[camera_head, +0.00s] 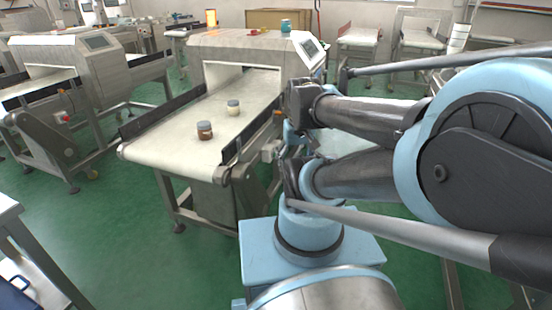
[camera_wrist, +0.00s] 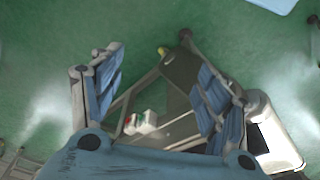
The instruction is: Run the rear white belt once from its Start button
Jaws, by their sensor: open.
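A white belt (camera_head: 185,125) runs through the metal detector (camera_head: 235,50) in the middle of the head view. Two jars stand on it, a brown one (camera_head: 205,131) and a pale one (camera_head: 233,108). In the wrist view, a small white box (camera_wrist: 142,122) with a red spot and a green spot, seemingly buttons, sits on a metal frame. My gripper (camera_wrist: 158,62) is open and empty, its blue-padded fingers wide apart. The box appears between and beyond the fingers; no contact shows. In the head view my arm hides part of the belt's right side.
Another belt machine (camera_head: 75,60) stands at the left. A table edge (camera_head: 12,215) shows at the lower left. More belts (camera_head: 360,37) stand at the back right. Green floor (camera_head: 120,240) is clear between the left machine and the middle one.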

